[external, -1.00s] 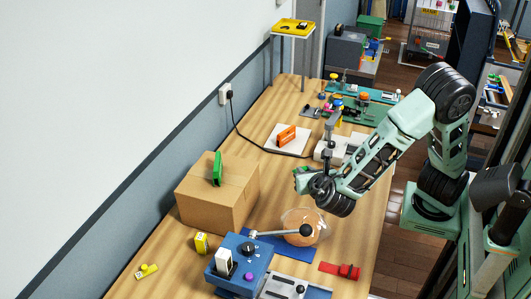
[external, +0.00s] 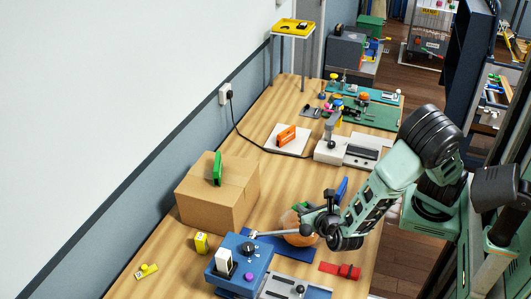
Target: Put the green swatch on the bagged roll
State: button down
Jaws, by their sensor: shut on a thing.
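The bagged roll (external: 290,221), an orange-tan round thing in clear wrap, stands on the wooden table by a blue mat. My gripper (external: 306,213) is over it and hides part of its top and right side. A small patch of green, which looks like the green swatch (external: 300,206), shows at the fingertips, and my gripper is shut on it. Most of the swatch is hidden by the gripper. I cannot tell whether the swatch touches the roll.
A cardboard box (external: 216,196) bearing another green item (external: 217,168) stands left. A blue device (external: 239,262) with a lever reaching close to the roll is in front. A red item (external: 340,270) lies front right; a blue item (external: 342,188) stands behind the arm.

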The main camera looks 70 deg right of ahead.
jog(key=shift+f, duration=2.15)
jog(key=c, duration=1.4)
grip_release()
jog(key=shift+f, duration=0.1)
jog(key=shift+o, duration=0.2)
